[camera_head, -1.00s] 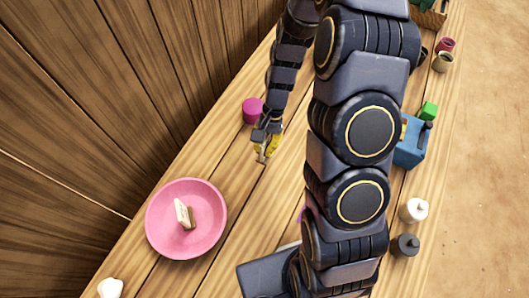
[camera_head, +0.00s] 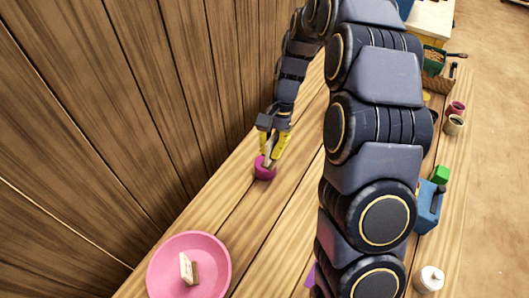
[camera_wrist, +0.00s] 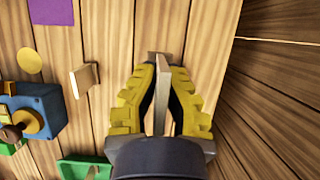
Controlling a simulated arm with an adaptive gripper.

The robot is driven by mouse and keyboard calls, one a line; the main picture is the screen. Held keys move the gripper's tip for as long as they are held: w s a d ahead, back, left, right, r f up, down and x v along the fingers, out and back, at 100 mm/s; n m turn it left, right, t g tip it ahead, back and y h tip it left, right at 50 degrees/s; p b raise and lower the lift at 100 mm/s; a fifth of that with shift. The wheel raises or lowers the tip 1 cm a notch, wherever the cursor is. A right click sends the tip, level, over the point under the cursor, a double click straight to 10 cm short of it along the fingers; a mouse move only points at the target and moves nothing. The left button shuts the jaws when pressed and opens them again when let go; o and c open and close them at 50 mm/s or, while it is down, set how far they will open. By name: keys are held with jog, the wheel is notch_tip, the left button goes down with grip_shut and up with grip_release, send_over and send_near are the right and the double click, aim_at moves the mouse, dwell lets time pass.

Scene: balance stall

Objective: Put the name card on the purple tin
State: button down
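The purple tin (camera_head: 264,172), a short magenta cylinder, stands on the wooden counter near the wall in the head view. My gripper (camera_head: 271,158) is right above it, pointing down, its yellow fingers closed on a thin pale card, which I take for the name card (camera_head: 268,158). The card's lower end overlaps the tin's top in this view; I cannot tell whether they touch. In the wrist view, the card (camera_wrist: 164,92) stands nearly edge-on between the fingers (camera_wrist: 160,95). I cannot make out the tin there.
A pink plate (camera_head: 216,252) with a pale block (camera_head: 188,268) on it lies nearer. A blue box (camera_head: 428,206), a green block (camera_head: 440,174) and a white jar (camera_head: 430,279) stand along the right edge. The wooden wall (camera_head: 150,110) is close on the left.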

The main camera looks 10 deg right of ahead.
jog(key=w+f, duration=0.7)
jog(key=shift+w+d, duration=0.15)
jog(key=shift+d, duration=0.05)
jog(key=shift+w+f, duration=0.15)
jog(key=shift+f, duration=1.45)
jog(key=shift+f, duration=0.1)
jog(key=c, duration=1.2)
grip_release()
jog(key=shift+o, duration=0.2)
